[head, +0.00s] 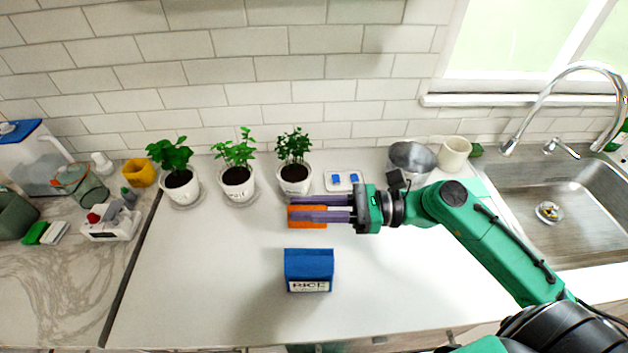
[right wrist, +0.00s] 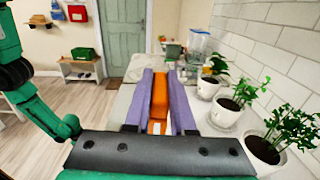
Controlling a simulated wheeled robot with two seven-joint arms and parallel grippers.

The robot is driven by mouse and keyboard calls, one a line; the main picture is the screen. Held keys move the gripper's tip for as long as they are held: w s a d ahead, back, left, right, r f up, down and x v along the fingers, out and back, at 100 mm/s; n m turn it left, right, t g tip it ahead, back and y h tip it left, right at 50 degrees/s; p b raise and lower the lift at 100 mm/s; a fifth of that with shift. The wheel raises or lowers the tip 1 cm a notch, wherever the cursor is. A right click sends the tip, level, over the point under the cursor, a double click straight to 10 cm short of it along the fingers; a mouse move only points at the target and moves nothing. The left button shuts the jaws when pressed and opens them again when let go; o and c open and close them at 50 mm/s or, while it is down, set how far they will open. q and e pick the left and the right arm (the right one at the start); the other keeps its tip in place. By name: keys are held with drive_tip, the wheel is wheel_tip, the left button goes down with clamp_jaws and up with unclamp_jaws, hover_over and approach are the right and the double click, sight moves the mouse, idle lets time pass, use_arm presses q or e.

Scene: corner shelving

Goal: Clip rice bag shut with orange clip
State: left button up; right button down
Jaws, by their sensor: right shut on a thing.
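The blue rice bag (head: 309,268) stands upright on the white counter, with a white label reading RICE on its lower front. My right gripper (head: 294,208) comes in from the right and is shut on the orange clip (head: 307,224). It holds the clip behind the bag, apart from it. In the right wrist view the orange clip (right wrist: 159,95) lies lengthwise between the two purple fingers of the right gripper (right wrist: 160,78). The bag does not show there. My left gripper is in neither view.
Three potted plants (head: 236,180) line the back wall. A white plate with blue pieces (head: 344,181) is behind my right gripper. A metal bowl (head: 412,159) and a cream pot (head: 454,152) stand near the sink (head: 567,225). Counter around the bag is clear.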

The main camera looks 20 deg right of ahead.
drive_tip(key=s+r, duration=0.1)
drive_tip(key=s, duration=0.2)
drive_tip(key=b, duration=0.1)
hover_over(309, 249)
wheel_tip(309, 249, down, 5)
drive_tip(key=shift+r, duration=0.1)
drive_tip(key=shift+f+b, duration=0.4)
drive_tip(key=shift+f, duration=0.35)
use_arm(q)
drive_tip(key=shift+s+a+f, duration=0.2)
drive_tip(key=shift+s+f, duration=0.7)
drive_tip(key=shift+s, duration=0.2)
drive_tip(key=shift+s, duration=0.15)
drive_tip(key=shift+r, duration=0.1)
